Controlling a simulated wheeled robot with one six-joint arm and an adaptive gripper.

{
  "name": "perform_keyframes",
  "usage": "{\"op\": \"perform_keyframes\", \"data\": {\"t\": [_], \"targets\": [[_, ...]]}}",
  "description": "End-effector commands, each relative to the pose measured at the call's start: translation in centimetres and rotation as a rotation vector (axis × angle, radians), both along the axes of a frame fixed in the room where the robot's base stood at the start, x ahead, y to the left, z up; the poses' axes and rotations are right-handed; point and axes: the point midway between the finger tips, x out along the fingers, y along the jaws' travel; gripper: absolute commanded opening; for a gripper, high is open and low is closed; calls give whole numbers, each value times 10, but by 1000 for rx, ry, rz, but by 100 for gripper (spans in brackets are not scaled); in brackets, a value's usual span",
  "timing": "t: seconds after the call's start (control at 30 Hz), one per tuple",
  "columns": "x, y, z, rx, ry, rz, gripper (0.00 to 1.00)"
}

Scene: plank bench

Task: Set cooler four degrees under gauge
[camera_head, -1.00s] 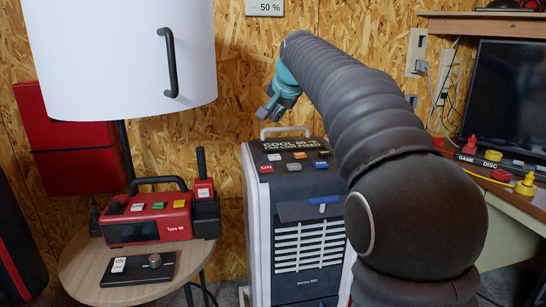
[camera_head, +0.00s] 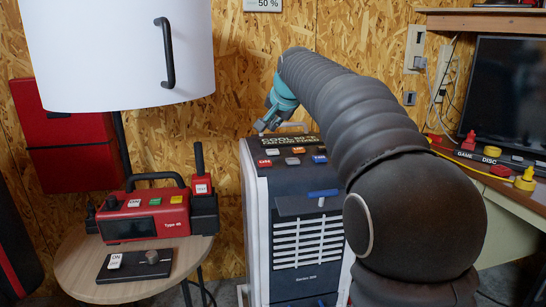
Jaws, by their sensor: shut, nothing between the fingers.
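The cooler (camera_head: 308,240) is a dark and white upright unit with a front grille. Its top panel has a dark display (camera_head: 300,140) reading "COOL" and a two-digit °F value, too small to read surely, with a fan line below. The gauge (camera_head: 263,4) on the wall is cut off by the top edge; only "50 %" shows. My gripper (camera_head: 262,126) is shut and empty, pointing down by the back left corner of the cooler's top. Contact cannot be told.
A round table (camera_head: 75,275) at left holds a red device (camera_head: 150,215) and a black switch plate with a knob (camera_head: 135,265). A desk with a monitor (camera_head: 510,100) stands at right.

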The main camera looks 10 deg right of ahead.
Motion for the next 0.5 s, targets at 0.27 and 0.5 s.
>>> {"op": "perform_keyframes", "data": {"t": [0.27, 0.5], "targets": [[0, 0, -34, 0, 1, 0, 0], [0, 0, -41, 1, 1, -1, 0]]}}
